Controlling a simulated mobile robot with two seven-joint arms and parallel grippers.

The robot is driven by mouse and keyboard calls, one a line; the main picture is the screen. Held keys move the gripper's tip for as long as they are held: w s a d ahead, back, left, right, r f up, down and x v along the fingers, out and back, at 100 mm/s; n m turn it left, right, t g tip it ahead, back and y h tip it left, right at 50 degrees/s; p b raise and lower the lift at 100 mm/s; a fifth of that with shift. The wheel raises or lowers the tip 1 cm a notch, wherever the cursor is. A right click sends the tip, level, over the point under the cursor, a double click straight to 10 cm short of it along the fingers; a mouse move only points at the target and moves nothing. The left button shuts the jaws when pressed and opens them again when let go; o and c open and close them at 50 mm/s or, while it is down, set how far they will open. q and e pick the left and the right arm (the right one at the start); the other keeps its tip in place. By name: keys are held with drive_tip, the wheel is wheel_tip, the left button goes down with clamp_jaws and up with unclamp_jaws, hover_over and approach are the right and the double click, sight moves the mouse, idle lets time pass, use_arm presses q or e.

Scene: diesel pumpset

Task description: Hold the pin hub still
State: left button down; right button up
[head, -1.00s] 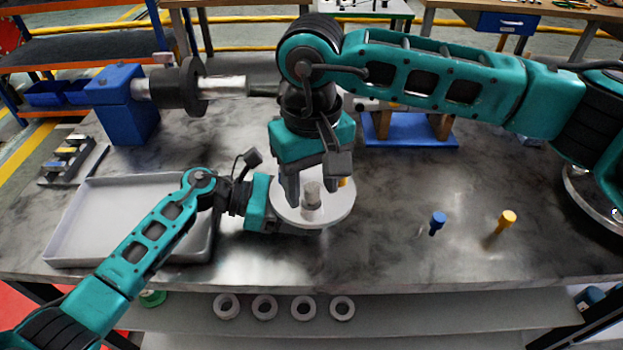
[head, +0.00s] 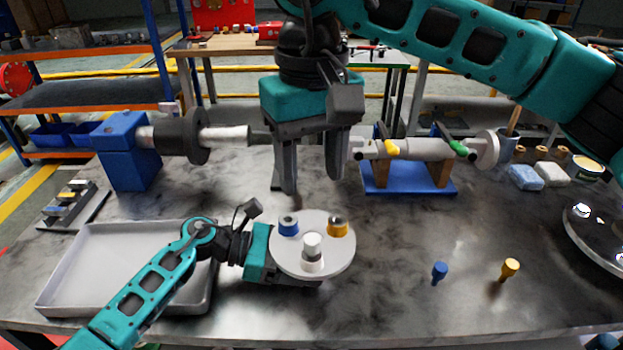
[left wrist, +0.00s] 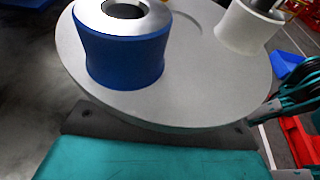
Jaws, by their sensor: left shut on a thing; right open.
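The pin hub (head: 312,226) is a round light-grey disc with a blue bushing (head: 288,226), a yellow bushing (head: 337,227) and a white one (head: 312,260) holding a grey pin (head: 311,243). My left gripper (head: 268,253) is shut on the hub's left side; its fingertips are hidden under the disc. In the left wrist view the disc (left wrist: 190,95) fills the upper middle, with the blue bushing (left wrist: 125,50) near and the white bushing (left wrist: 248,22) farther. My right gripper (head: 312,180) is open and empty, fingers pointing down above and behind the hub.
A blue pin (head: 439,272) and a yellow pin (head: 510,269) stand on the table to the right. A grey tray (head: 62,270) lies left. Behind are a blue motor with shaft (head: 225,134) and a blue stand (head: 405,180) bearing a grey cylinder. The table's front right is clear.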

use_arm(q)
drive_tip(key=shift+r, duration=0.1)
drive_tip(key=shift+c, duration=0.5)
unclamp_jaws()
